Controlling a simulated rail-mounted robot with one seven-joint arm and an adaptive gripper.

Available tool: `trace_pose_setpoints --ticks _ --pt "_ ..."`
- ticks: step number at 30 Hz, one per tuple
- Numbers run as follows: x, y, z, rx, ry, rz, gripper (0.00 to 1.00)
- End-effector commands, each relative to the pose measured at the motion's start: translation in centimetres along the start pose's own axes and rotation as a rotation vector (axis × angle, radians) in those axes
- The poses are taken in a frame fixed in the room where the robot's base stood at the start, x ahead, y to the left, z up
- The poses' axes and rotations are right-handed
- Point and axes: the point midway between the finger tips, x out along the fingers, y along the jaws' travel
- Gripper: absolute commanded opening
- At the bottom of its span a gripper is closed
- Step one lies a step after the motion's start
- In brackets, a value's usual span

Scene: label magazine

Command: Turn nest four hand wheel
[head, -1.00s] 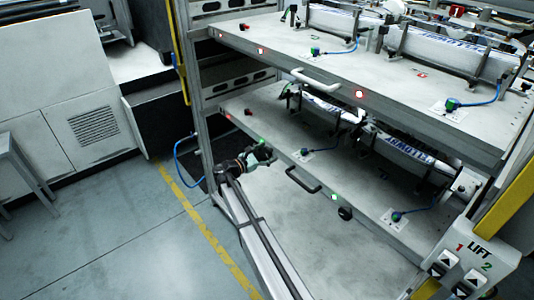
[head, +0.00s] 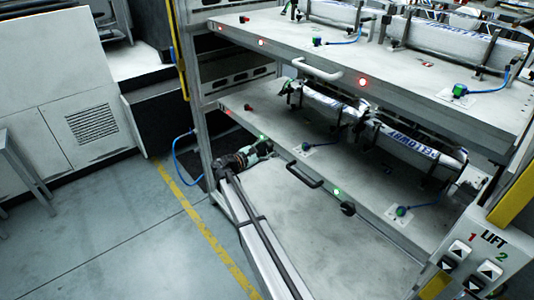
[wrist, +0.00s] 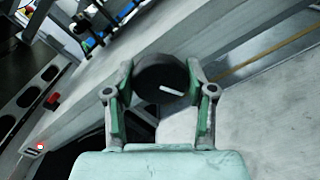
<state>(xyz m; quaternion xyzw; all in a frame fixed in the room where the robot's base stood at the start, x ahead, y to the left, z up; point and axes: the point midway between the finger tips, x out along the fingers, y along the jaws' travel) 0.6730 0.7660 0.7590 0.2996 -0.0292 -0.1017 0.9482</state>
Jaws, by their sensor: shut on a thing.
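A round black hand wheel (wrist: 160,77) with a white mark sits at the front edge of a shelf in the wrist view. My gripper (wrist: 160,95) has one finger on each side of it and is shut on it. In the head view my gripper (head: 264,149) is at the left part of the lower shelf's front edge, just below a green light (head: 263,138). The wheel in my grip is hidden there by the gripper. Another black hand wheel (head: 348,208) stands free farther right on the same edge.
The lower shelf (head: 255,112) has a black handle (head: 304,176) right of my gripper. The upper shelf (head: 270,35) overhangs it, with a white handle (head: 316,70). A steel post (head: 205,150) and a blue hose (head: 178,155) are at the left. Floor is open in front.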

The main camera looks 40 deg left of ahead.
Motion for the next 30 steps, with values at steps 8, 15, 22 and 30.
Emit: trace_pose_setpoints --ticks 8,15,22,30 --pt "0.13 -0.2 -0.29 0.207 0.003 0.0 0.2" --pt "0.15 -0.06 -0.11 0.323 0.005 -0.001 0.2" --pt "0.16 0.04 0.0 0.367 0.006 -0.001 0.2" --pt "0.17 0.08 0.05 0.371 0.006 -0.001 0.2"
